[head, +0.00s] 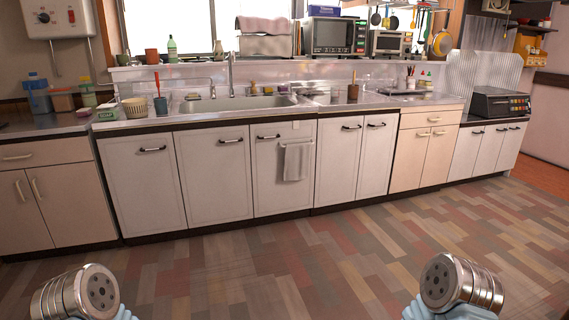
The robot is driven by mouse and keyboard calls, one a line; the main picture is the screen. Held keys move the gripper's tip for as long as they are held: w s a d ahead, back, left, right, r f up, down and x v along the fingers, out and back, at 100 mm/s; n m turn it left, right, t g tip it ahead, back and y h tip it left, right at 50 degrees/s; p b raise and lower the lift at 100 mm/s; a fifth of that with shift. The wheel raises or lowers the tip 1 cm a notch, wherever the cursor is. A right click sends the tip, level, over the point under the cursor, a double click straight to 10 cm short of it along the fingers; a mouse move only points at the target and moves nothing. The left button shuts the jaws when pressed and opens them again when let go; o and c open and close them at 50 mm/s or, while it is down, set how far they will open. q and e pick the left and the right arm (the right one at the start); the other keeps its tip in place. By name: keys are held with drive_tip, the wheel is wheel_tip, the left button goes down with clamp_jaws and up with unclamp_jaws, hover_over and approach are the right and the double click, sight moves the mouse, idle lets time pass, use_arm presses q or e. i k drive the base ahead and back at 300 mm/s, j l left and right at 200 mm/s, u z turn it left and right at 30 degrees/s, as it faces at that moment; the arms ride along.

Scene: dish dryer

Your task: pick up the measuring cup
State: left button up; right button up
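I cannot pick out a measuring cup with certainty at this distance. Small vessels stand along the far counter: a pale ribbed cup or bowl (134,108) at the left, a dark blue cup (161,107) with a red handle-like stick beside it, and a brown cup (353,92) with a stick right of the sink. Metal ends of my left arm (78,294) and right arm (455,284) show at the bottom corners, far from the counter. No gripper fingers are visible on either side.
A long counter (300,108) with a sink (238,103) runs along the back wall above closed cabinets. A towel (296,162) hangs on one door. A microwave (332,36) stands on the shelf above. The wood floor (290,265) before the cabinets is clear.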

sight(335, 91)
drive_tip(key=i, duration=1.25)
drive_tip(key=i+l+u, duration=0.15)
drive_tip(key=i, duration=1.15)
